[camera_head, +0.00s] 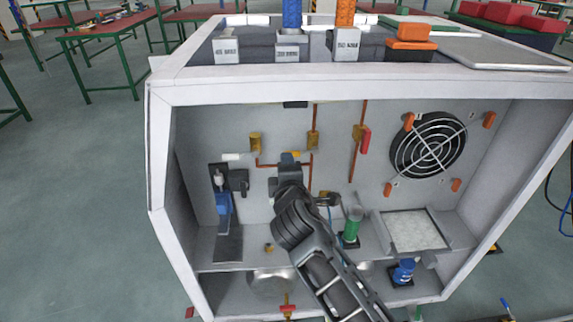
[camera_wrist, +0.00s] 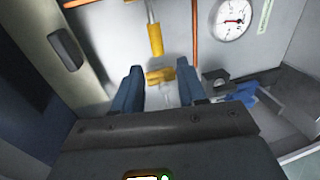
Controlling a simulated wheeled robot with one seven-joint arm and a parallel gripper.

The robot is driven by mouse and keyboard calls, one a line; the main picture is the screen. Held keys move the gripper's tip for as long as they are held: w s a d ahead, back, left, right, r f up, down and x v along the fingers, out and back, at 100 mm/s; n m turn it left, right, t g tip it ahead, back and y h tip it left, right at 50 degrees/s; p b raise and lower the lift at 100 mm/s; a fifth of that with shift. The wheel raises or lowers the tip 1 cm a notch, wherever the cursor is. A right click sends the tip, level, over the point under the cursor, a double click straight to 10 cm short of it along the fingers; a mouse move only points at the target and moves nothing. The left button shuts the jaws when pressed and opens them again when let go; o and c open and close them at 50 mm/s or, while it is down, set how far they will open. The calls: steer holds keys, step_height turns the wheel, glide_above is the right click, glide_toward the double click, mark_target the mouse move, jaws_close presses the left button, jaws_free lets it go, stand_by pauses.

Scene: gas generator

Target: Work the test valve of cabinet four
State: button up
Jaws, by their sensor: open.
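The open cabinet (camera_head: 157,150) shows a grey back wall with several brass-yellow valves and orange pipes. No cabinet number is legible, and I cannot tell which fitting is the test valve. My gripper (camera_head: 289,157) is inside the cabinet, in front of the back wall between the left valve (camera_head: 255,142) and the middle valve (camera_head: 313,140). In the wrist view my gripper (camera_wrist: 160,68) is open, with blue fingers apart. A small yellow fitting (camera_wrist: 158,76) shows between the fingertips, not clasped. A yellow cylinder (camera_wrist: 155,40) sits just beyond it. My arm hides part of the cabinet's middle.
A red-handled valve (camera_head: 366,140) and a fan grille (camera_head: 428,146) are on the right of the back wall. A green cylinder (camera_head: 352,225) and blue container (camera_head: 403,271) stand below. A pressure gauge (camera_wrist: 232,19) shows in the wrist view. The cabinet's side walls bound the space.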

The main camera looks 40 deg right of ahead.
stand_by(0.5)
steer(key=s+a+f+m+y, duration=0.25)
steer(key=s+a+f, duration=0.2)
steer(key=s, duration=0.65)
steer(key=s+a+f+m+y, duration=0.1)
steer(key=s+a+f+y, duration=0.25)
steer(key=s+a, duration=0.45)
steer(key=s+r+m+t+y, duration=0.1)
steer(key=s+r+m, duration=0.3)
steer(key=s, duration=0.8)
steer(key=s+a+r+m+y, duration=0.1)
steer(key=s+r+m, duration=0.3)
steer(key=s, duration=0.9)
step_height(320, 180, up, 4)
steer(key=shift+s+a+f+t+y, duration=0.2)
steer(key=shift+a+t+y, duration=0.05)
steer(key=shift+t+y, duration=0.15)
